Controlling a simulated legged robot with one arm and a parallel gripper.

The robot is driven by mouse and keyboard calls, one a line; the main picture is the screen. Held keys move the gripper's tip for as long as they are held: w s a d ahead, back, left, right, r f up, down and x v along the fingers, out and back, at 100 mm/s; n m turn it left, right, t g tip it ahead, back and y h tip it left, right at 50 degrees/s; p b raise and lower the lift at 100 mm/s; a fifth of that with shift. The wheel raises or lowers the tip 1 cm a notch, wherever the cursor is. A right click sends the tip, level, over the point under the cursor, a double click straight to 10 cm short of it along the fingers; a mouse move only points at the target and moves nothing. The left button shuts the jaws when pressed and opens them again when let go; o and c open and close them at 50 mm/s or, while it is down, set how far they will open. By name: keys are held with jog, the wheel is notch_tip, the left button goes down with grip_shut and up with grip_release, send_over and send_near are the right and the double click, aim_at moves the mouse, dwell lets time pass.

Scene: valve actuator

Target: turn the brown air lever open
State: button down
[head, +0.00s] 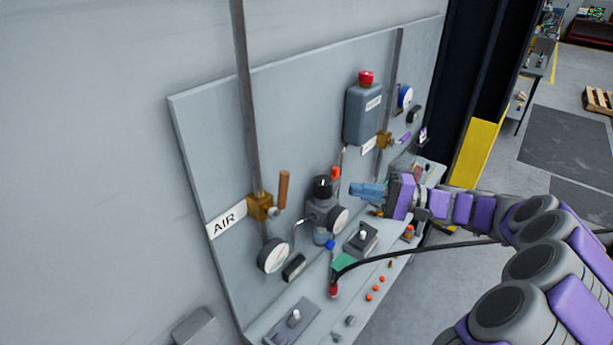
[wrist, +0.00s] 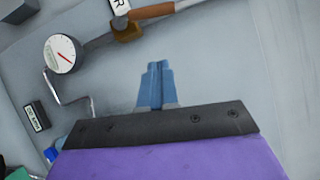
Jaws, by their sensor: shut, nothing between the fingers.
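The brown air lever (head: 284,190) stands upright beside its brass valve body (head: 260,207) on the grey panel, just right of the AIR label (head: 225,222). In the wrist view the brown lever (wrist: 152,11) lies near the top edge, beside the brass valve (wrist: 127,30). My gripper (head: 355,190) has blue fingers, which are shut together and empty. It is to the right of the lever in the head view and apart from it. In the wrist view the fingertips (wrist: 158,66) point toward the lever, with a gap between.
A regulator with a black knob (head: 322,187) and gauge stands between lever and gripper in the head view. A round gauge (head: 273,255) is below the valve. A grey box with a red button (head: 364,110) is above my gripper. A black hose crosses below my arm.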

jog(key=p, duration=0.3)
send_near(280, 197)
jog(key=w+a+r, duration=0.2)
jog(key=w+a, duration=0.2)
jog(key=shift+s+a+r, duration=0.1)
jog(key=shift+s+a, duration=0.05)
jog(key=shift+a, duration=0.2)
jog(key=shift+s+a, duration=0.1)
jog(key=shift+s, duration=0.05)
jog(key=s+a+n+b, duration=0.1)
jog(key=b, duration=0.1)
jog(key=shift+s+r+h+b, duration=0.1)
jog(key=shift+r+h+b, duration=0.2)
jog(key=shift+r+b, duration=0.1)
jog(key=shift+d, duration=0.1)
